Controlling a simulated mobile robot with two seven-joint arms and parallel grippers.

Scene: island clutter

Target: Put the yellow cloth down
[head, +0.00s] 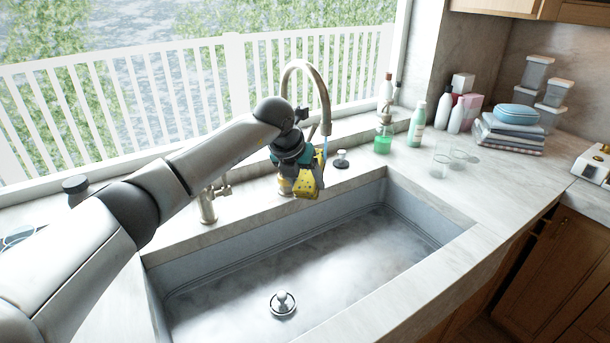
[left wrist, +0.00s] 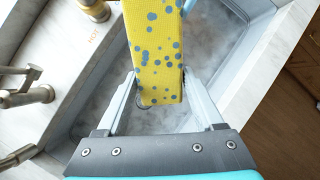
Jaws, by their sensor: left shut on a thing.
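The yellow cloth (head: 306,184) has blue-grey dots and hangs at my left gripper (head: 300,172), near the back rim of the sink by the tall faucet. In the left wrist view the cloth (left wrist: 158,55) lies between the two fingers of the left gripper (left wrist: 160,88), which is shut on it. The sink basin shows below and beyond the cloth in that view. My right gripper is in neither view.
The sink (head: 400,225) is empty except for a drain plug (head: 283,303). The tall faucet (head: 324,95) stands right behind the gripper. A green soap bottle (head: 383,140), clear glasses (head: 441,160) and folded towels (head: 512,130) stand on the right counter. The front right counter is clear.

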